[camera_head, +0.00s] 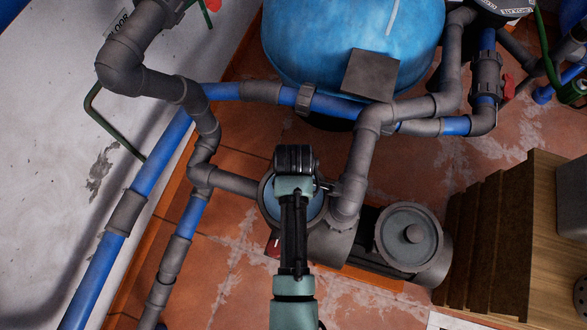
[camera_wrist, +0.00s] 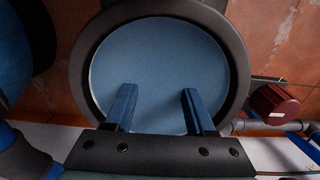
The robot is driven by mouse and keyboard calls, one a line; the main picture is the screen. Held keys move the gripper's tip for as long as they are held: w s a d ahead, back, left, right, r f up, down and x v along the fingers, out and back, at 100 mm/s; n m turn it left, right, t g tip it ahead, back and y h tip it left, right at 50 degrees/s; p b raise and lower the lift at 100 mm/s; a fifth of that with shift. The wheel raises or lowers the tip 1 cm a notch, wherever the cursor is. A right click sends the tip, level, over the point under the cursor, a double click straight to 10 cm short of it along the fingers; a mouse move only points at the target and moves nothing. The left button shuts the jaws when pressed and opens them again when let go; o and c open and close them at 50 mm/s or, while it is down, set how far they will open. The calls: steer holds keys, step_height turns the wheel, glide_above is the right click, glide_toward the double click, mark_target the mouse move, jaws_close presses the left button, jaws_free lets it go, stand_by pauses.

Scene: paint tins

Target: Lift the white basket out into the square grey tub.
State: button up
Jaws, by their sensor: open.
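I cannot make out a white basket in either view. Below my gripper (camera_wrist: 159,91) is a round pot with a dark rim (camera_wrist: 78,75) and a flat pale blue disc (camera_wrist: 160,55) inside it. I cannot tell whether the disc is a lid, water or something else. My gripper's two blue fingers are apart, with nothing seen between them, and overlap the disc in the wrist view. I cannot tell if they touch it. In the head view my arm covers much of the pot (camera_head: 315,206) and hides the fingertips. A grey box-like shape (camera_head: 572,195), perhaps the tub, is cut off at the right edge.
Dark grey and blue pipes (camera_head: 362,150) run close around the pot. A round grey cover (camera_head: 411,238) is to its right, before a stepped wooden stand (camera_head: 488,250). A big blue tank (camera_head: 350,40) stands behind. A dark red knob (camera_wrist: 274,103) is beside the rim.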

steer(key=shift+r, duration=0.1)
jaws_close()
stand_by(0.4)
